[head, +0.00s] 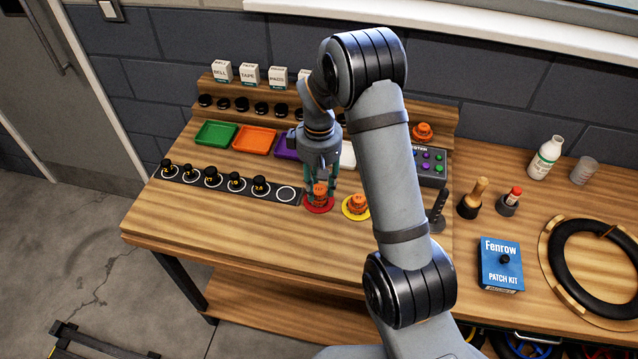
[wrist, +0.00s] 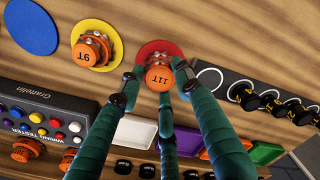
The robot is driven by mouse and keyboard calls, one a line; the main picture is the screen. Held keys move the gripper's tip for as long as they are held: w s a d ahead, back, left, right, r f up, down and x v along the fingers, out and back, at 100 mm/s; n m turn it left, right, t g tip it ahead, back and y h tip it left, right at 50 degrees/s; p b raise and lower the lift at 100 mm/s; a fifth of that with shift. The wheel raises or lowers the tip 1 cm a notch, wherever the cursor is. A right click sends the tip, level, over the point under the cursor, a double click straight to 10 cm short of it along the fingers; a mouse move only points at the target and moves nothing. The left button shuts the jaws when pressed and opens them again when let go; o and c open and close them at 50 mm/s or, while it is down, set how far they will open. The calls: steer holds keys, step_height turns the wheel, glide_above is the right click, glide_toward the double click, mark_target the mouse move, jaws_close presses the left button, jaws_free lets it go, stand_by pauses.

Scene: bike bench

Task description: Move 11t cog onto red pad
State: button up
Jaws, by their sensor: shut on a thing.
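The orange 11T cog (head: 320,190) is at the red pad (head: 319,208) near the bench's front; the label 11T reads in the wrist view (wrist: 159,78). The red pad also shows in the wrist view (wrist: 160,48), partly hidden behind the cog. My gripper (head: 322,184) points down with its green fingers closed around the cog, as the wrist view also shows (wrist: 160,84). The cog overlaps the pad in both views; I cannot tell whether its underside touches it.
Just right of the red pad, the 9T cog (wrist: 88,52) sits on a yellow pad (head: 351,214). A black strip (head: 230,185) with several black knobbed pieces and an empty white ring lies left. Coloured trays (head: 216,133) and a tester box (head: 431,172) stand behind. The bench front is clear.

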mark_target(319, 189)
steer(key=shift+f, duration=0.15)
steer(key=shift+f, duration=0.25)
steer(key=o, duration=1)
steer(key=shift+r, duration=0.1)
steer(key=shift+c, duration=0.2)
steer(key=shift+o, duration=0.7)
step_height(319, 189, up, 12)
steer(key=shift+r, duration=0.2)
steer(key=shift+f, duration=0.15)
